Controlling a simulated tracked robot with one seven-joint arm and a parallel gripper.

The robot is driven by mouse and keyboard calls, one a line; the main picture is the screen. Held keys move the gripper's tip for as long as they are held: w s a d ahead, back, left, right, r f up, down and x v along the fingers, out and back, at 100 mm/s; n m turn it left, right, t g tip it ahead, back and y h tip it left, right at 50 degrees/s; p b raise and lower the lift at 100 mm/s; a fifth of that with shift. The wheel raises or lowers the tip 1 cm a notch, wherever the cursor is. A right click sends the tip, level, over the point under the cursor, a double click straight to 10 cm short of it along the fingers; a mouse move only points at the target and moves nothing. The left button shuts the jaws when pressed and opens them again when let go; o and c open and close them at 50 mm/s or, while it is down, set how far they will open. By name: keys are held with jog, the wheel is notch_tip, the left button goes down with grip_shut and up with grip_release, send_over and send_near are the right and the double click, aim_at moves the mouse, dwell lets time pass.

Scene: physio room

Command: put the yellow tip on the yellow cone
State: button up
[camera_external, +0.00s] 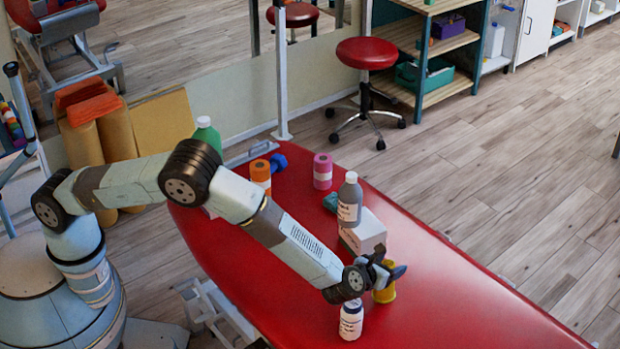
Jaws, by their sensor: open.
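One yellow object (386,294) stands on the red treatment table, right behind and below my gripper (393,272). The gripper and wrist cover its upper part, so I cannot tell whether it is the yellow cone, the yellow tip or both. My arm reaches from the left across the table, and the gripper is low over the near right part. The gripper is open; nothing can be made out between its fingers. I cannot tell whether it touches the yellow object.
A white bottle (351,319) stands close beside my wrist. Behind are a white box (366,232), a grey bottle (350,200), a pink roll (322,171), an orange roll (261,175) and a blue dumbbell (278,162). The table's right end (480,315) is clear.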

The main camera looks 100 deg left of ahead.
jog(key=v, duration=1.2)
jog(key=s+a+r+n+g+h, duration=0.1)
jog(key=s+a+r+n+g, duration=0.1)
jog(key=s+a+r+n, duration=0.45)
jog(key=s+a+r+n+g+h, duration=0.1)
jog(key=s+r+n+h, duration=0.15)
jog(key=s+r, duration=0.8)
jog(key=s+a+r+n+g+h, duration=0.1)
jog(key=s+a+r+n+g, duration=0.1)
jog(key=s+a+r+n, duration=0.45)
jog(key=s+d+r+n+t+h, duration=0.1)
jog(key=s+d+n+h, duration=0.1)
jog(key=s, duration=1)
jog(key=s+d+r+n+h, duration=0.2)
jog(key=s+n, duration=0.2)
jog(key=s, duration=0.7)
jog(key=s+d+r+n+t+h, duration=0.1)
jog(key=s+d+r+n+h, duration=0.1)
jog(key=s, duration=1)
jog(key=shift+s+d+r+n+t, duration=0.15)
jog(key=shift+s+d+n+t, duration=0.2)
jog(key=shift+d+n, duration=0.4)
jog(key=shift+a+h, duration=0.15)
jog(key=shift+h, duration=0.1)
